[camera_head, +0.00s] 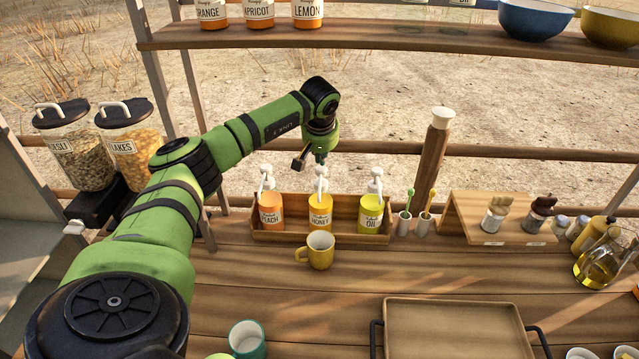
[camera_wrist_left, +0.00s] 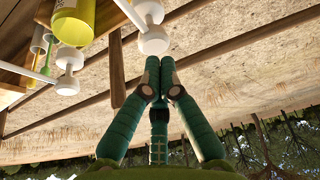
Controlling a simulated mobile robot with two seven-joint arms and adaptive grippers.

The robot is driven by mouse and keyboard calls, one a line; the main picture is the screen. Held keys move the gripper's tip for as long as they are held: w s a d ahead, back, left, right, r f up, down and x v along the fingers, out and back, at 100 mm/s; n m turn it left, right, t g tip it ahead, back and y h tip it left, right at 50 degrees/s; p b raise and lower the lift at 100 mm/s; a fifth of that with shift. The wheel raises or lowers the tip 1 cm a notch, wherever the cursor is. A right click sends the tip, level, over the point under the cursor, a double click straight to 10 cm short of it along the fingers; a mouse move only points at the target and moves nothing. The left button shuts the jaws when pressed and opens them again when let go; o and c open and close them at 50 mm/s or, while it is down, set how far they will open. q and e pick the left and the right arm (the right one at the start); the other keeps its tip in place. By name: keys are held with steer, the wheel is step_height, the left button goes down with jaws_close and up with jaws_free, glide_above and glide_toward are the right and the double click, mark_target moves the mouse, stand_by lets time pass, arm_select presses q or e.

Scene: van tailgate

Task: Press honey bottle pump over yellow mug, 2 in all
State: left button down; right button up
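The honey bottle (camera_head: 320,214) is yellow with a white pump (camera_head: 318,172) and stands in the middle of a wooden rack. The yellow mug (camera_head: 317,251) stands upright on the counter in front of it, its handle to the left. My left gripper (camera_head: 321,158) is just above the honey pump, pointing down. In the left wrist view its fingers (camera_wrist_left: 160,72) are together with nothing between them, and a white pump head (camera_wrist_left: 154,40) shows close by their tips. Whether they touch it I cannot tell. My right gripper is out of view.
The peach bottle (camera_head: 270,211) and oil bottle (camera_head: 371,213) flank the honey in the rack (camera_head: 345,238). Cups with spoons stand to the right. A tray (camera_head: 455,330) and a teal mug (camera_head: 247,340) are nearer. A shelf (camera_head: 400,38) runs above. Counter right of the mug is clear.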

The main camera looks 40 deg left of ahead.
mark_target(321, 169)
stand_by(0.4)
arm_select(q)
steer(key=shift+s+f+b, duration=0.1)
steer(key=shift+f+b, duration=0.8)
steer(key=shift+f, duration=0.7)
steer(key=shift+d, duration=0.1)
steer(key=shift+r, duration=0.15)
steer(key=shift+r+p, duration=0.45)
steer(key=shift+p, duration=0.15)
steer(key=shift+r+p, duration=0.65)
steer(key=shift+r, duration=0.35)
